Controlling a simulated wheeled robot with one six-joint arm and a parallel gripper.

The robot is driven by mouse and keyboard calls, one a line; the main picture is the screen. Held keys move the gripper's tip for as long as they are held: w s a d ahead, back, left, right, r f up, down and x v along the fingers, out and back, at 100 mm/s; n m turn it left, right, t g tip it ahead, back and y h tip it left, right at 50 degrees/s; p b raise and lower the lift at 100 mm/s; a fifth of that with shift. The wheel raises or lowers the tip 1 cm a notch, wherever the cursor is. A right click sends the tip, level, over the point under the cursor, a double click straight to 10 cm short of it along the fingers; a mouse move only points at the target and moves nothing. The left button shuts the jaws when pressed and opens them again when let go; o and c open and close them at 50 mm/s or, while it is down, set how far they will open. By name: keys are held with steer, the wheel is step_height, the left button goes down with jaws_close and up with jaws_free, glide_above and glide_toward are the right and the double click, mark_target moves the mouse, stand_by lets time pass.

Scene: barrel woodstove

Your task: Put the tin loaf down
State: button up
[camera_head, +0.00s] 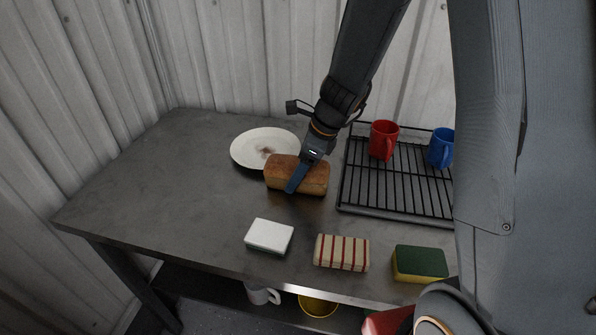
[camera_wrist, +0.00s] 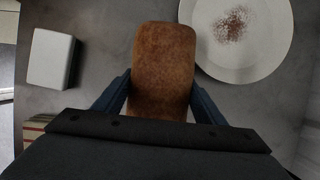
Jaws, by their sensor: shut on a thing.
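The tin loaf (camera_head: 283,172) is a brown, brick-shaped bread at the middle of the metal table, just in front of the white plate. My gripper (camera_head: 297,178) is shut on the loaf, with a blue finger across its near long side in the head view. In the wrist view the loaf (camera_wrist: 163,70) lies between the two blue fingers, one on each side. The loaf appears level and at or very close to the table top; I cannot tell whether it touches. Its far side is partly hidden by my gripper.
The white plate (camera_head: 250,150) with a brown stain is right behind the loaf. A black rack (camera_head: 375,205) with a red mug (camera_head: 383,140) and a blue mug (camera_head: 440,149) is at right. A white sponge (camera_head: 269,235), striped cloth (camera_head: 341,252) and green-yellow sponge (camera_head: 420,263) line the front. The table's left is clear.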

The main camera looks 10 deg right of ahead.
steer(key=o, duration=1.2)
